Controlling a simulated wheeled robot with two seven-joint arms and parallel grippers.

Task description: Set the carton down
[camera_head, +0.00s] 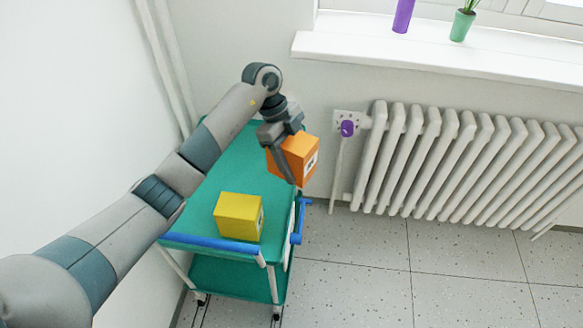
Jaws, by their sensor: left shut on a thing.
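An orange carton (299,157) with a small dark-and-white label on its right side is held in my left gripper (283,165). The gripper is shut on it from above, with one finger showing across its left side. The carton appears over the right part of the green cart top (228,160). I cannot tell whether it touches the surface. A yellow carton (238,215) sits on the near end of the cart top, to the lower left of the orange one. My right gripper is not in view.
The cart has a blue rail (210,243) at its near end and a lower green shelf (232,279). A white radiator (470,160) stands along the wall at right. A windowsill (420,57) holds a purple vase (403,15) and a potted plant (463,22). The cart top is clear behind the yellow carton.

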